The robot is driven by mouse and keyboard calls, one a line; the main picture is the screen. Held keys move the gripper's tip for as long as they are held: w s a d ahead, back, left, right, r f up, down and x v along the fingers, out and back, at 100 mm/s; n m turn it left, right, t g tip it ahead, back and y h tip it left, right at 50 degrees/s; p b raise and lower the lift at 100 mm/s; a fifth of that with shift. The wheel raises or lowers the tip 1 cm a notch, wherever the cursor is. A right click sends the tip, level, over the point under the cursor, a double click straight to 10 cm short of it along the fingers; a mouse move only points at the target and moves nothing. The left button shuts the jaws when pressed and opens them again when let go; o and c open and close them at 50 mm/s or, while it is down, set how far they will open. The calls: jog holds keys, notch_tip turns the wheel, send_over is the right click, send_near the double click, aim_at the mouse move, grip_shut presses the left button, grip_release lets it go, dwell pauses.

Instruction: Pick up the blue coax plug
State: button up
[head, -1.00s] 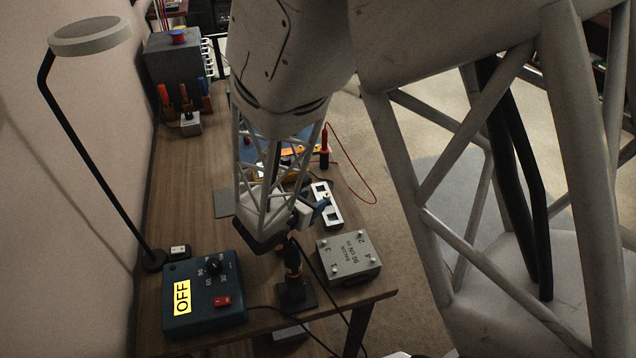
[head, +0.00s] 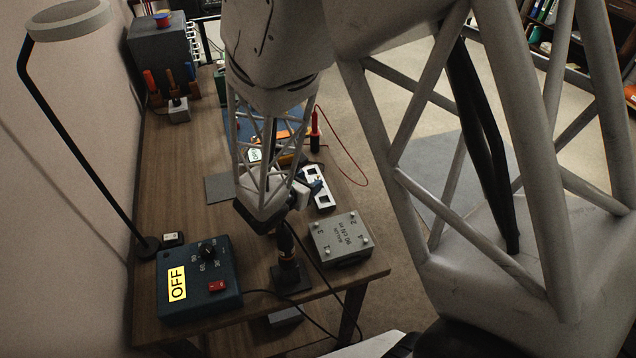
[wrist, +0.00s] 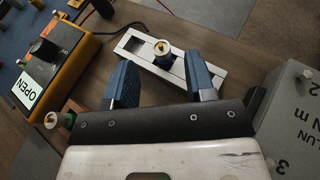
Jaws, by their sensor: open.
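The blue coax plug (wrist: 163,60), dark blue with a pale ring and brass tip, stands in the slot of a white rack (wrist: 222,74). In the wrist view my gripper (wrist: 160,65) is open, with one blue finger on each side of the plug. A gap shows between the plug and each finger; the height difference is hard to tell. A second plug, green with a brass tip (wrist: 52,119), is beside the gripper's left side. In the head view the rack (head: 322,202) is partly seen and my arm hides the plug.
A grey torque box (head: 341,240) stands close to the rack's right in the wrist view. An orange meter with an OPEN label (wrist: 30,90) is on the left. A blue box reading OFF (head: 200,284) and a lamp (head: 68,20) stand on the bench's left.

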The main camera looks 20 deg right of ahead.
aim_at(317, 176)
jog(key=shift+d, duration=0.15)
jog(key=shift+x, duration=2.5)
grip_shut()
jog(key=shift+r, duration=0.15)
jog(key=shift+r, duration=4.85)
